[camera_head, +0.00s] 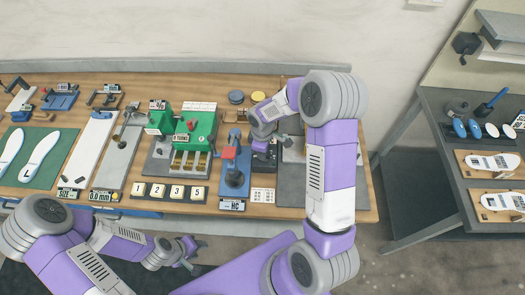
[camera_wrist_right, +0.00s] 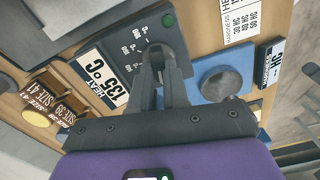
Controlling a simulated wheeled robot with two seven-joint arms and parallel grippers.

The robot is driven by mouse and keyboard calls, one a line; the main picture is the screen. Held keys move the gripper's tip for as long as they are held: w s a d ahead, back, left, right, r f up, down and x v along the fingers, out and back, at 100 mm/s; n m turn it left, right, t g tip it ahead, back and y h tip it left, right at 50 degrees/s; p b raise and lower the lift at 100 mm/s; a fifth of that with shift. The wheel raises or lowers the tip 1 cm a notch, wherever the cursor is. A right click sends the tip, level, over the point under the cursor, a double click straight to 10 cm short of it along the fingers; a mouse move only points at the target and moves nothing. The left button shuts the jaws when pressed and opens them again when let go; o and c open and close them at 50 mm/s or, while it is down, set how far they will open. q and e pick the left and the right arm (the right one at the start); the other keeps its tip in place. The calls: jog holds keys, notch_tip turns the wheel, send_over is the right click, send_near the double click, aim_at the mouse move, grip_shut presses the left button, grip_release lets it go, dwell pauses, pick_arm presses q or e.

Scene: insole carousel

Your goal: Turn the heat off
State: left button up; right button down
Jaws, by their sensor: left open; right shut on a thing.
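The heat control is a dark box (camera_wrist_right: 123,38) with a white HEAT label reading 135 °C (camera_wrist_right: 105,78), seen in the right wrist view. Small dial markings and a small green spot show on its face. My right gripper (camera_wrist_right: 160,68) is shut on the round grey knob (camera_wrist_right: 158,50) of this box; the fingers hide part of the knob. My left gripper (camera_head: 192,252) is open and empty, in front of the bench at the lower middle.
The blue press (camera_head: 228,178) with a red part stands just left of the heat box. A green machine (camera_head: 197,125) stands further left, with number tiles 1, 2, 3, 5 (camera_head: 168,191) before it. A grey plate (camera_head: 295,190) lies right. A second dark table (camera_head: 440,150) stands far right.

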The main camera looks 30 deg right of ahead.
jog(key=shift+n, duration=0.3)
jog(key=c, duration=1.1)
grip_release()
jog(key=shift+r, duration=0.1)
notch_tip(320, 180, up, 7)
jog(key=shift+r, duration=0.2)
